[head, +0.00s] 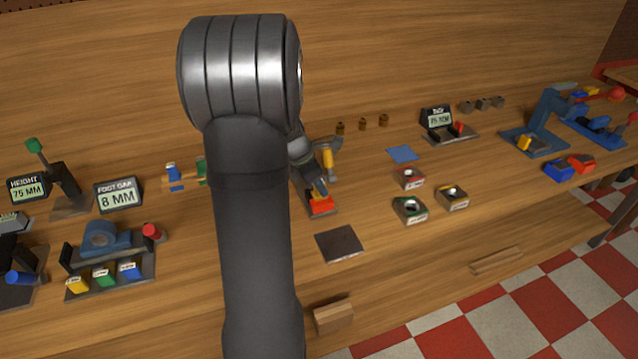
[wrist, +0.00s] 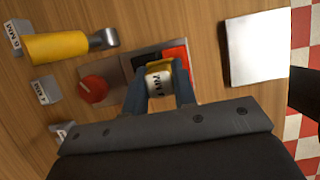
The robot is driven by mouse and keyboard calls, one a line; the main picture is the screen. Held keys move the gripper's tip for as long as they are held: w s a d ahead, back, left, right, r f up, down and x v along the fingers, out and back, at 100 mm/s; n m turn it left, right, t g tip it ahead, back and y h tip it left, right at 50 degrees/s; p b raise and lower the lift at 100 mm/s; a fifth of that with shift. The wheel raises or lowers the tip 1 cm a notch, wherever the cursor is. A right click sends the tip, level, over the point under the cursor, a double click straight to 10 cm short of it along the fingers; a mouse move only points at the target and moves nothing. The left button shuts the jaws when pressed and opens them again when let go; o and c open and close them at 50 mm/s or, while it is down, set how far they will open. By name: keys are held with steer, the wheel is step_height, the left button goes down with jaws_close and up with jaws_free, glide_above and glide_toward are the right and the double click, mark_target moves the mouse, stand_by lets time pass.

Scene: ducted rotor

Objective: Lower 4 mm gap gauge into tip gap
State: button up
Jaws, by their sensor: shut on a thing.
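My gripper (wrist: 160,92) is shut on a small block with a yellow top and a white label ending in "MM" (wrist: 158,78), which I take to be the gap gauge; its number is unreadable. In the wrist view it sits over a dark base with a red part (wrist: 177,54) just beyond it. Whether the gauge touches them cannot be told. In the head view my gripper (head: 319,193) points down over a red block (head: 320,207), partly hidden by my arm. I cannot make out a ducted rotor or its tip gap.
A red knob (wrist: 95,88) on a grey plate and a yellow-handled tool (wrist: 58,47) lie left of the gripper in the wrist view. A square plate (head: 340,243) lies nearby, with small trays (head: 410,210) to the right. Bare wood shows right of the square plate.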

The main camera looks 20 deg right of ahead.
steer(key=o, duration=1.1)
steer(key=shift+c, duration=0.2)
steer(key=v, duration=1.7)
steer(key=shift+r, duration=0.25)
steer(key=x, duration=1.7)
steer(key=shift+f, duration=0.25)
steer(key=shift+r, duration=0.1)
